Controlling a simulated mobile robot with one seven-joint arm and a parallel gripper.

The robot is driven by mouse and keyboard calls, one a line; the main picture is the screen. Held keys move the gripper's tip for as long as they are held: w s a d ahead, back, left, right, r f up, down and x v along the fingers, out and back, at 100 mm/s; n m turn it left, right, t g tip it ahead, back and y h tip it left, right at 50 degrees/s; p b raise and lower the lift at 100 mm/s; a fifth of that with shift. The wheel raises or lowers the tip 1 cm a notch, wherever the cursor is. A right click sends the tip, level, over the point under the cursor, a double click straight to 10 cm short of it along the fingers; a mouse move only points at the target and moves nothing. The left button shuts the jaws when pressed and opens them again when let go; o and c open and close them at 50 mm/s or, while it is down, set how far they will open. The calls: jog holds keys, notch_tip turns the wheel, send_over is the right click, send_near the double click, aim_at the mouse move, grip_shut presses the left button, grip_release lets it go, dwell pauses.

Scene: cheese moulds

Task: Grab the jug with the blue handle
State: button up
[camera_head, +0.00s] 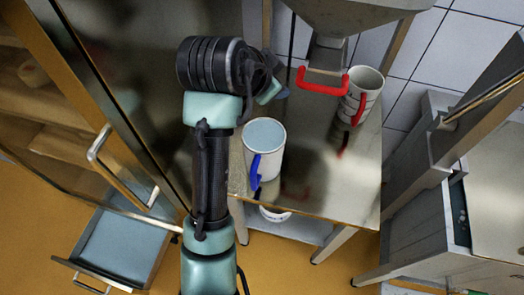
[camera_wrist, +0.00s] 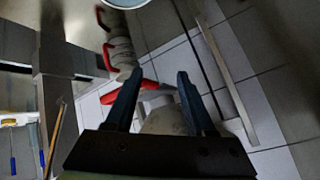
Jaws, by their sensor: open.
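The jug with the blue handle (camera_head: 265,137) is white, with a pale blue-grey round top. It stands upright on the metal table, its blue handle (camera_head: 255,173) toward the lower left. At the top edge of the wrist view, a pale round rim (camera_wrist: 124,3) is partly cut off and looks like this jug's. My gripper (camera_wrist: 158,75) is open, with nothing between its two dark fingers. In the head view it is mostly hidden behind my arm, above and behind the jug, apart from it.
A white jug with a red handle (camera_head: 366,80) stands at the table's back right, also in the wrist view (camera_wrist: 122,52). A metal hopper with a red lever (camera_head: 322,83) overhangs the table (camera_head: 325,190). A metal cabinet is at left; the table's front right is clear.

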jog(key=s+a+f+m+g, duration=0.4)
jog(key=f+m+g, duration=0.1)
jog(key=f, duration=0.2)
jog(key=m+g, duration=0.3)
jog(key=g, duration=0.1)
send_near(254, 182)
jog(key=shift+w+a+b+x, duration=0.15)
jog(key=shift+b+x, duration=0.35)
jog(key=shift+x, duration=1.4)
jog(key=shift+w+a+b+x, duration=0.1)
jog(key=shift+b+x, duration=0.4)
jog(key=shift+x, duration=1.4)
jog(key=shift+w+a+b+x, duration=0.15)
jog(key=shift+b+x, duration=0.35)
jog(key=shift+x, duration=1.4)
jog(key=shift+d+f, duration=0.1)
jog(key=shift+c, duration=0.3)
grip_shut()
